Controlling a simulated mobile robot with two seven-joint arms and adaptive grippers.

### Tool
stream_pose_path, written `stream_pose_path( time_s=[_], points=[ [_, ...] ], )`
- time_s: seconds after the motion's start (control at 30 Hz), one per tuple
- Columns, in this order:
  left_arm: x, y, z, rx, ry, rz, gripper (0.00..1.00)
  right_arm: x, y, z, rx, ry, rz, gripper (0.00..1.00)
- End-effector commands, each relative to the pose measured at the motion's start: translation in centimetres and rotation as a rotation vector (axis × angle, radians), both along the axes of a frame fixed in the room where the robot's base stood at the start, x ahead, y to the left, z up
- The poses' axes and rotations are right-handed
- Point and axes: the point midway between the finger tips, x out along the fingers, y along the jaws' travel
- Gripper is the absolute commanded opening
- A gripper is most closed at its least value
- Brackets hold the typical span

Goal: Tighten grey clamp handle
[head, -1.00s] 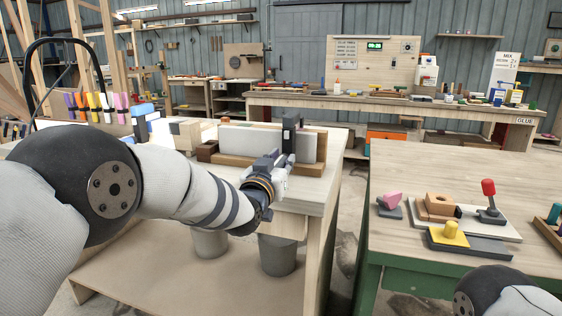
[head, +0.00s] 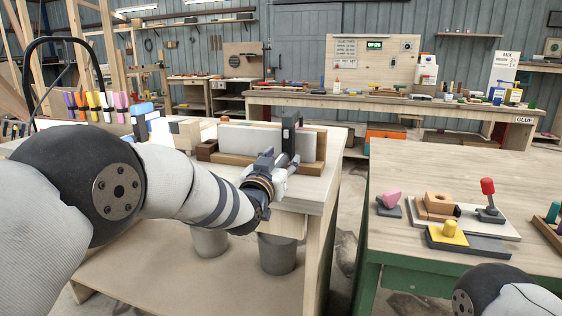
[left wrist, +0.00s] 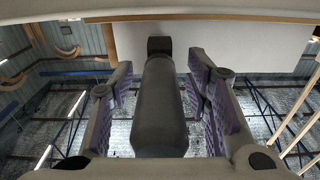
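The grey clamp (head: 290,134) stands upright at the front of a pale panel (head: 250,138) held in a wooden fixture (head: 322,150) on the left bench. My left gripper (head: 274,162) is just in front of and below the clamp in the head view. In the left wrist view, the dark grey handle (left wrist: 160,105) lies between the two purple-padded fingers of the left gripper (left wrist: 160,70). Narrow gaps show beside the handle near the fingertips, so the gripper is open around it. My right gripper is out of view.
The left bench (head: 320,195) has grey buckets (head: 277,254) under its top.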

Motion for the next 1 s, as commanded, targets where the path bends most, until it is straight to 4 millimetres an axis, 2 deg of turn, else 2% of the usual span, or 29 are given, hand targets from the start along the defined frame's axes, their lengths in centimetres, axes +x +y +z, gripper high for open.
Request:
stream_pose_path(
  time_s=[0.13, 0.23, 0.5, 0.7, 1.0],
  points=[
    [-0.3, 0.1, 0.1, 0.000, -0.001, 0.000, 0.44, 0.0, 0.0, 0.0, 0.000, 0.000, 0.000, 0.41],
    [-1.5, 0.5, 0.0, 0.001, 0.002, 0.000, 0.44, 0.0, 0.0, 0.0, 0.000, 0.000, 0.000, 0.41],
    [-7.6, 2.5, -0.2, 0.000, 0.001, 0.001, 0.44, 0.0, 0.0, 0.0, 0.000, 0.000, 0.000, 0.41],
    [-10.8, 3.5, -0.4, 0.000, 0.001, 0.000, 0.44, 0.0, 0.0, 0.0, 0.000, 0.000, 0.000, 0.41],
    [-11.4, 3.7, -0.5, 0.000, 0.000, 0.000, 0.44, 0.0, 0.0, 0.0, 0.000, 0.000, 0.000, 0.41]
  ],
)
